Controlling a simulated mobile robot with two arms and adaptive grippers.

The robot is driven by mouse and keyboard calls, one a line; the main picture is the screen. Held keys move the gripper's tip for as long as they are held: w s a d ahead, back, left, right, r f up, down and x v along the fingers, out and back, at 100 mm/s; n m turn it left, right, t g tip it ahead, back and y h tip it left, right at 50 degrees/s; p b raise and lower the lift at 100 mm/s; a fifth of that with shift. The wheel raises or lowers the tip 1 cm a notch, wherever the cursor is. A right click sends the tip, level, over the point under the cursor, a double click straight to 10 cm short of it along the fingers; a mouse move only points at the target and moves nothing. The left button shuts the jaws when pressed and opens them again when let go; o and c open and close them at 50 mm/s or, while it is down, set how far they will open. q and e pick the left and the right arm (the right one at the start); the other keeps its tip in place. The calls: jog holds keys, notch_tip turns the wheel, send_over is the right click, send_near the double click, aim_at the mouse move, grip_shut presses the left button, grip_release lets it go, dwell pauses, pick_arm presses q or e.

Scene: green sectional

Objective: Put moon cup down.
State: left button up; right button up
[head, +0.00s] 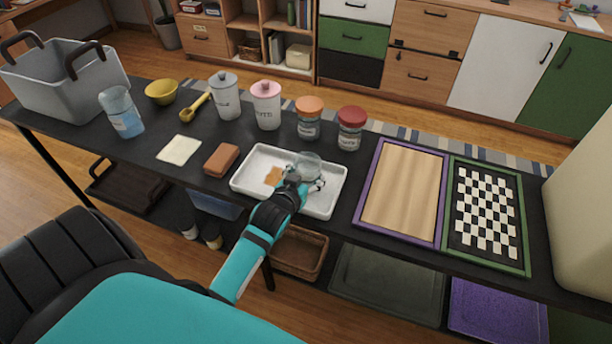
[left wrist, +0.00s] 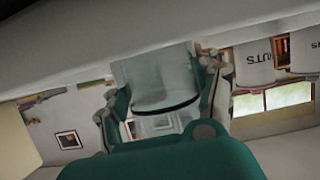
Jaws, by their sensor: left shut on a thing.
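The moon cup (head: 307,164) is a clear, see-through cup. My left gripper (head: 303,183) is shut on it, over the right half of the white tray (head: 250,161). In the left wrist view the cup (left wrist: 155,85) sits between the two fingers of the gripper (left wrist: 163,97), with a dark curved line across it. I cannot tell whether the cup's base touches the tray. A tan patch (head: 273,176) lies in the tray, left of the cup. My right gripper is in neither view.
Left of the tray are a brown block (head: 221,160) and a cream cloth (head: 179,150). Jars with orange (head: 309,119) and red (head: 351,129) lids stand behind it. A purple-framed board (head: 402,192) and a checkered board (head: 486,215) lie to the right.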

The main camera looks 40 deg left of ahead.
pick_arm(q)
jog(key=shift+f, duration=0.15)
jog(key=o, duration=1.3)
jog(key=shift+s+r, duration=0.2)
jog(key=v, duration=1.1)
jog(key=shift+s+r, duration=0.15)
jog(key=shift+s, duration=0.15)
jog(key=shift+d, duration=0.15)
